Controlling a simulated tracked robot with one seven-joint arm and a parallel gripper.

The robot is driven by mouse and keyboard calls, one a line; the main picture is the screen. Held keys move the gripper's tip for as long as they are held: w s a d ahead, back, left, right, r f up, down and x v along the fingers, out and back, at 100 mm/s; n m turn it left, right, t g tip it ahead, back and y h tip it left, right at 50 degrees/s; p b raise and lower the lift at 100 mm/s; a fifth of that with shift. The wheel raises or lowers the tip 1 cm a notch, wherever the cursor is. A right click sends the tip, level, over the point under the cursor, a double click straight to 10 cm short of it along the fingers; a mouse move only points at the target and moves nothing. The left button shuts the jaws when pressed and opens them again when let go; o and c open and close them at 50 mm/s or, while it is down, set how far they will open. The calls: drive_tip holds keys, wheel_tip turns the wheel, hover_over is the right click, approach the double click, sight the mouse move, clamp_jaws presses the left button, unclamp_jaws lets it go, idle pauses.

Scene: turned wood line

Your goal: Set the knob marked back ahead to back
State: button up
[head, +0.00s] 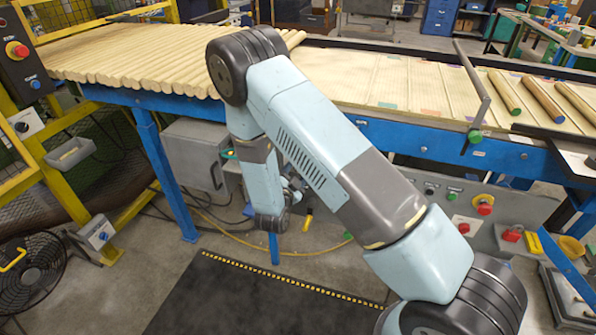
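No lettering reading back or ahead is legible from here, so I cannot tell which knob is the marked one. A black knob on a white plate (22,127) sits on the yellow frame at the left. A small grey box with a blue knob (101,236) is lower down on the same frame. A grey control panel (480,235) under the table at the right carries several small knobs and buttons. My arm reaches up across the middle and bends down in front of the table.
A blue-framed table (390,135) with wooden rods (150,55) runs across the back. A black box with a red button (17,50) is at upper left. A fan (30,275) stands at lower left. A dark mat (230,300) covers clear floor in front.

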drive_tip(key=shift+x, duration=0.85)
